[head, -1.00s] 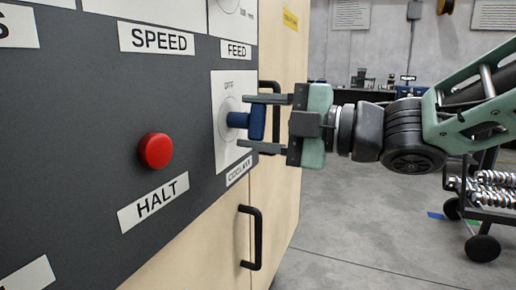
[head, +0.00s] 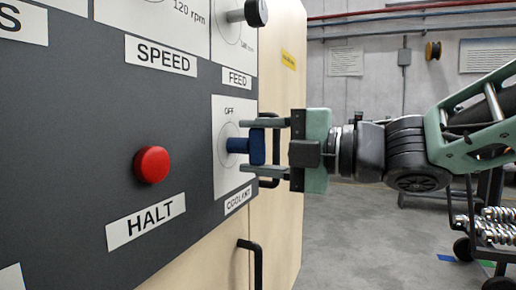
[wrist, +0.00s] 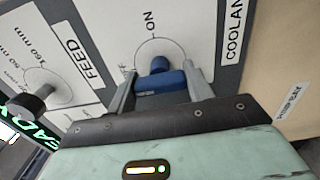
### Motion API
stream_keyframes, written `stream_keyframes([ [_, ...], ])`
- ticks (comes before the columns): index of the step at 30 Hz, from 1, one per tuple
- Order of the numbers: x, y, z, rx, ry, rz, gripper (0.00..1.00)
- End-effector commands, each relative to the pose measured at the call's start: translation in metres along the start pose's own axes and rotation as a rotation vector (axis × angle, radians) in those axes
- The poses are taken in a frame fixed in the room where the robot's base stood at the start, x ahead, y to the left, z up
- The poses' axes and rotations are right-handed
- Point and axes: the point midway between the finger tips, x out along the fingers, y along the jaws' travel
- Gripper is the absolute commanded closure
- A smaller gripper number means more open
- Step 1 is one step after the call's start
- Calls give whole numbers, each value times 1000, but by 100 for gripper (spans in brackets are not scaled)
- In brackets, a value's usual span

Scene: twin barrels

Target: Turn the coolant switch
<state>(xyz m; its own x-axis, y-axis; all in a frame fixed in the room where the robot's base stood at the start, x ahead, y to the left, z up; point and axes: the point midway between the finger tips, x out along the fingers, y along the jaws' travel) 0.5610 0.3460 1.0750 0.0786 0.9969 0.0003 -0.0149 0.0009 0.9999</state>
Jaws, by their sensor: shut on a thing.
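The coolant switch (head: 257,147) is a blue bar-shaped knob on a round stem, set on a white plate (head: 222,177) marked OFF and COOLANT. My gripper (head: 247,147) reaches in from the right, one finger above the knob and one below. It is shut on the knob's two ends. In the wrist view the blue knob (wrist: 162,84) lies across between my fingers (wrist: 160,78). The ON mark (wrist: 150,23) is clear there, and the OFF mark is partly hidden by the left finger.
A red HALT button (head: 152,165) sits left of the switch. The black FEED knob (head: 256,13) stands out above it. Dark cabinet handles (head: 250,262) are below and behind my gripper. A wheeled cart with springs (head: 495,228) stands at the right. The floor between is clear.

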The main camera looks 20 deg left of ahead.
Motion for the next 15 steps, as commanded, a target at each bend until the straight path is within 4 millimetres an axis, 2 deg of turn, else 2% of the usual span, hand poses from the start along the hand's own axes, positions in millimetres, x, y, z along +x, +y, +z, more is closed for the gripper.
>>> stream_keyframes([
  [2,0,-1,0,-2,2,-3,72],
  [3,0,-1,0,-2,2,-3,46],
  [5,0,-1,0,-2,2,-3,30],
  [6,0,-1,0,-2,2,-2,27],
  [15,0,0,0,0,1,-1,27],
])
